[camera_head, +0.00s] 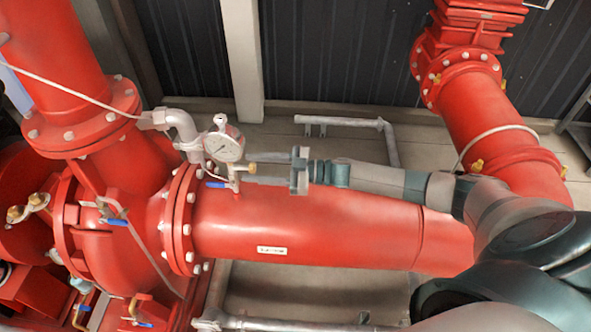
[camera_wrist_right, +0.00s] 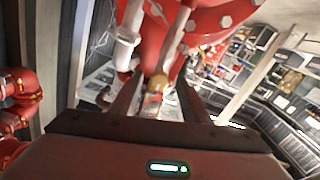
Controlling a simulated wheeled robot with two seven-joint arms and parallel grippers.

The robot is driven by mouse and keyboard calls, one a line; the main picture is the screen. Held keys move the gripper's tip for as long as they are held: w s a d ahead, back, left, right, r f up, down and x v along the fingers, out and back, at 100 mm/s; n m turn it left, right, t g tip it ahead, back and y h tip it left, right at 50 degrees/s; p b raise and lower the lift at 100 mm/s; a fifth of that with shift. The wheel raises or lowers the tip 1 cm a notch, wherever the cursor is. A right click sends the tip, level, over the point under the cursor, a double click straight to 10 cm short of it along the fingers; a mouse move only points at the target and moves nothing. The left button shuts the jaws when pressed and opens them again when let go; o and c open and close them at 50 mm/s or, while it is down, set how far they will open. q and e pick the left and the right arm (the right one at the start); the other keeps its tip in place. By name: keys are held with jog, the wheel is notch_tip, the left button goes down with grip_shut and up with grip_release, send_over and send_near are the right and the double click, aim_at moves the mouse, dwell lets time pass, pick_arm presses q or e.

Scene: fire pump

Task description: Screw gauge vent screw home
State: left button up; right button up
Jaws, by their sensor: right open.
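A round pressure gauge (camera_head: 224,146) with a white dial stands above the red horizontal pipe. A small brass piece, which looks like the vent screw (camera_head: 252,168), sticks out to the right just below the dial. My right gripper (camera_head: 264,168) comes in level from the right. Its fingers are open, one on the far side and one on the near side, with the tips close to the brass piece. In the right wrist view a brass part (camera_wrist_right: 158,83) shows between the fingertips. Contact cannot be told. My left gripper is out of view.
A blue-handled valve (camera_head: 216,184) sits below the gauge, over the red pipe (camera_head: 320,225). A bent grey pipe (camera_head: 184,128) stands left of the gauge, by the bolted flange (camera_head: 184,220). A grey rail (camera_head: 340,122) lies behind. Open floor shows behind the red pipe.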

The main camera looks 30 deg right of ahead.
jog(key=b+v, duration=0.6)
jog(key=v, duration=1)
jog(key=shift+s+r, duration=0.25)
jog(key=shift+s, duration=0.1)
jog(key=shift+d, duration=0.1)
jog(key=shift+w+a, duration=0.2)
jog(key=shift+f, duration=0.1)
